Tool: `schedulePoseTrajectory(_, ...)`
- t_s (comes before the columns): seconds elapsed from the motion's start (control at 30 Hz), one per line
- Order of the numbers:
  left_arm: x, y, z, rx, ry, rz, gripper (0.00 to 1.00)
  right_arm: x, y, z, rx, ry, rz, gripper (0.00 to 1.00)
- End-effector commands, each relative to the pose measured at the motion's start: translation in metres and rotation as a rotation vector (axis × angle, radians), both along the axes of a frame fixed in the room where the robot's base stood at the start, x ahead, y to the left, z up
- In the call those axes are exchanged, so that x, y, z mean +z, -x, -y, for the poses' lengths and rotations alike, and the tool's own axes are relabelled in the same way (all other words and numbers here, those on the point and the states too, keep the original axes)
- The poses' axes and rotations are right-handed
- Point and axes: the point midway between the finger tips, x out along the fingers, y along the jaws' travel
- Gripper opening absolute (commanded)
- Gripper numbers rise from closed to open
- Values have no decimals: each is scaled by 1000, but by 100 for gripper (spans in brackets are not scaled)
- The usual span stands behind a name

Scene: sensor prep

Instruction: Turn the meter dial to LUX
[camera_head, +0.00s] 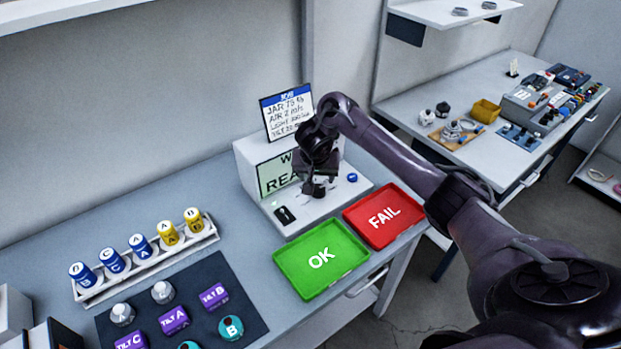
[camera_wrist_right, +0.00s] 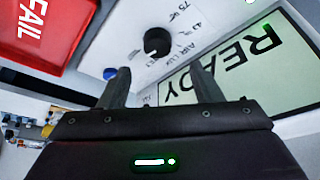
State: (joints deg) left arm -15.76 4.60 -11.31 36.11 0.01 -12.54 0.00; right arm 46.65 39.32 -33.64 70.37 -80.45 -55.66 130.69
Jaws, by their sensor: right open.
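The meter (camera_head: 262,158) is a white console with a pale green screen reading READY (camera_wrist_right: 225,65). Its black round dial (camera_wrist_right: 157,42) shows in the right wrist view, with printed labels around it that include AIR and LUX; I cannot tell which label it points at. My right gripper (camera_wrist_right: 160,78) is open, its two fingers apart, with the dial beyond and between the tips and nothing held. In the head view my right gripper (camera_head: 315,188) hangs over the meter's front panel and covers part of the screen and the dial area. My left gripper is out of view.
A blue button (camera_head: 352,177) and a dark slot (camera_head: 285,215) are on the panel. A green OK tray (camera_head: 297,285) and red FAIL tray (camera_head: 377,243) lie in front. A rack of jars (camera_head: 90,292) and a dark mat (camera_head: 252,312) are at left. A sign (camera_head: 287,110) stands behind.

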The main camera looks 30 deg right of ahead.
Motion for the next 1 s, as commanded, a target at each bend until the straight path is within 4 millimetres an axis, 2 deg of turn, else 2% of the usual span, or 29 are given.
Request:
schedulePoseTrajectory(0.23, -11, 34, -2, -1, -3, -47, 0, -36, -10, 9, -2, 0, -2, 59)
schedulePoseTrajectory(0.37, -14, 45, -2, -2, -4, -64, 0, -53, -16, 13, -2, 0, -1, 59)
schedulePoseTrajectory(0.57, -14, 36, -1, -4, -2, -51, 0, -67, -21, 16, 1, 0, 0, 59)
schedulePoseTrajectory(0.7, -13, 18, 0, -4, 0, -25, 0, -68, -22, 17, 1, 1, 1, 59)
schedulePoseTrajectory(0.83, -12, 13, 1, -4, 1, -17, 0, -68, -22, 17, 1, 1, 1, 59)
schedulePoseTrajectory(1.0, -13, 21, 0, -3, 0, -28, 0, -68, -22, 17, 1, 1, 1, 36)
